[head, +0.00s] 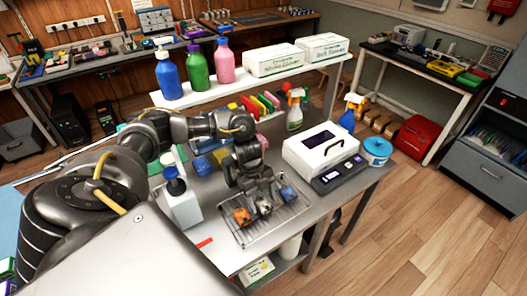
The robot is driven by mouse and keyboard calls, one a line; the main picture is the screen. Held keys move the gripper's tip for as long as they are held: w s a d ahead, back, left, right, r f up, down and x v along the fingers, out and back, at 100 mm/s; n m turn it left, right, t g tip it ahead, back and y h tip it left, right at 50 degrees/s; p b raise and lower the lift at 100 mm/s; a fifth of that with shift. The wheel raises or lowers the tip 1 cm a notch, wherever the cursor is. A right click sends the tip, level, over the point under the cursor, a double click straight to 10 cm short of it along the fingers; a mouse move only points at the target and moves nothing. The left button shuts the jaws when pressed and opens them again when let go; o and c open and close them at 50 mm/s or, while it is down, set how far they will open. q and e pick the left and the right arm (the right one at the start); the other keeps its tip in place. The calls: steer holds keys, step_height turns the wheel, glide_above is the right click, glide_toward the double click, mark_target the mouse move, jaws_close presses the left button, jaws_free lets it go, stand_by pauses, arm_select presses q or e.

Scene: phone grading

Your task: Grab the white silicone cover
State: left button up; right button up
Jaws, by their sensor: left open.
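A metal wire tray (272,233) lies on the table and holds small covers. An orange cover (241,217) is at its left and a blue cover (289,193) at its right. Between them a small whitish piece (263,207), which looks like the white silicone cover, shows only partly beneath my left gripper (261,202). The left gripper points down over the tray and is open, its fingers near this piece. I cannot tell whether they touch it. My right gripper is not in view.
A white bottle with a dark pump (184,205) stands left of the tray. A white lidded device (320,153) stands behind right, with a blue tub (377,151) beside it. A raised white shelf (245,87) with bottles and boxes runs behind the arm.

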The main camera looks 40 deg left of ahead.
mark_target(263, 202)
arm_select(q)
steer(key=shift+f, duration=0.15)
steer(key=shift+c, duration=0.2)
steer(key=c, duration=1)
step_height(263, 202, up, 10)
steer(key=shift+d+r+b, duration=0.1)
steer(key=shift+b, duration=0.45)
